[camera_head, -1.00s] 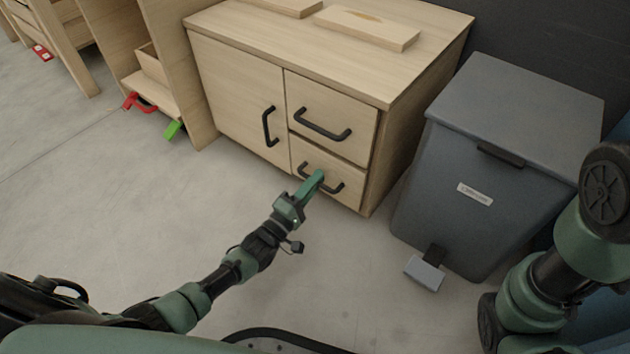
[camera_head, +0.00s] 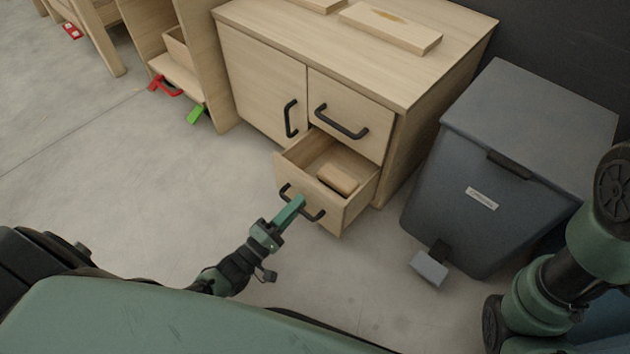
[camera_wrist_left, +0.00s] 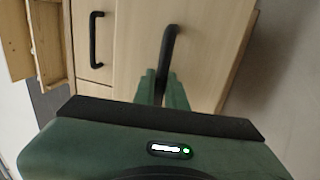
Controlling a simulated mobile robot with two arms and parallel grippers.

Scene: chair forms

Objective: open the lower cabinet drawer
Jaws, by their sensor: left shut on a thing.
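The wooden cabinet (camera_head: 262,92) stands at the top centre of the head view. Its lower drawer (camera_head: 316,203) is pulled well out, and a light wooden block (camera_head: 338,178) lies inside. My left gripper (camera_head: 298,203) is shut on the black handle (camera_head: 318,215) of that drawer. In the left wrist view the fingers (camera_wrist_left: 162,88) close on a dark handle (camera_wrist_left: 170,48). The upper drawer (camera_head: 350,112) and the door beside it are shut. My right arm shows at the right edge of the head view, but its gripper is out of view.
A grey pedal bin (camera_head: 500,190) stands right of the cabinet, its pedal (camera_head: 430,268) sticking out in front. Flat boards (camera_head: 390,27) lie on the cabinet top. A shelf unit with red (camera_head: 163,86) and green items is at the left. The floor before the drawer is clear.

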